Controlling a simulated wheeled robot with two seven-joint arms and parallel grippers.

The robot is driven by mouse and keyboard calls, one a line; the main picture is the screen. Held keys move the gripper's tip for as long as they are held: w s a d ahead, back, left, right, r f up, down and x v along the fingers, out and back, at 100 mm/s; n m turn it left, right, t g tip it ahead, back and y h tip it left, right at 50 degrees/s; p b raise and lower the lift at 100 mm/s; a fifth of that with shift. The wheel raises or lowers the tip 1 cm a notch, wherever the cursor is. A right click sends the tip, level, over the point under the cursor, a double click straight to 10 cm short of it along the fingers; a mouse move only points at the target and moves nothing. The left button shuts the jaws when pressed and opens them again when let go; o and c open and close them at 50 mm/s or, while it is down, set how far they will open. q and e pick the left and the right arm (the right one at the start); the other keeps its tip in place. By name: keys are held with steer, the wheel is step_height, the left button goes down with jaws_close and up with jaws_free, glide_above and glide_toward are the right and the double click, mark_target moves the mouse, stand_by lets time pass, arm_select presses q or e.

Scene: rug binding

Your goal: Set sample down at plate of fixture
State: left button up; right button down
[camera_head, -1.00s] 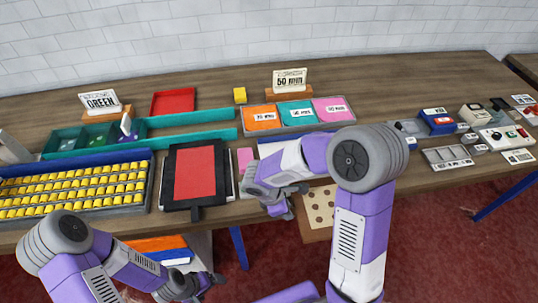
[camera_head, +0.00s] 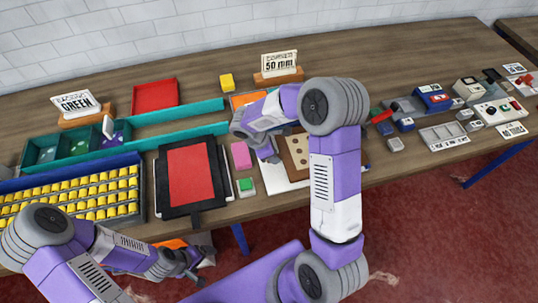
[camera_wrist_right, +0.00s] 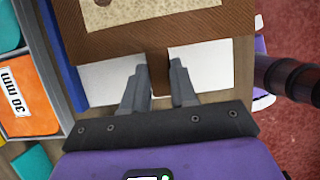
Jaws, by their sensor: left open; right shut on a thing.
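The sample is a brown rug piece with a beige dotted middle (camera_head: 300,152); it also shows at the top of the right wrist view (camera_wrist_right: 165,40). My right gripper (camera_head: 268,150) is shut on the sample's narrow brown tab, between the fingertips (camera_wrist_right: 160,80). The sample is over the white plate of the fixture (camera_head: 281,185), which shows on both sides of the tab in the wrist view (camera_wrist_right: 110,82). I cannot tell whether the sample touches the plate. My left gripper (camera_head: 204,262) is open and empty, low at the table's front edge.
A blue bar (camera_wrist_right: 65,60) runs along the plate's edge. Left of the plate are a pink block (camera_head: 240,155), a green button (camera_head: 246,184) and a black-framed red pad (camera_head: 191,174). A tray of coloured cards (camera_head: 245,103) lies behind. Small devices (camera_head: 445,135) stand at right.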

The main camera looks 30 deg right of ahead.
steer(key=f, duration=0.1)
steer(key=f+b, duration=0.2)
steer(key=shift+w+f, duration=0.15)
steer(key=shift+w, duration=0.15)
steer(key=shift+s+f+b, duration=0.1)
steer(key=shift+f+b, duration=0.2)
steer(key=shift+b, duration=0.05)
steer(key=shift+s+r, duration=0.1)
steer(key=shift+r, duration=0.05)
steer(key=c, duration=0.9)
jaws_free()
steer(key=p+v, duration=0.2)
steer(key=v, duration=1)
steer(key=shift+a, duration=0.1)
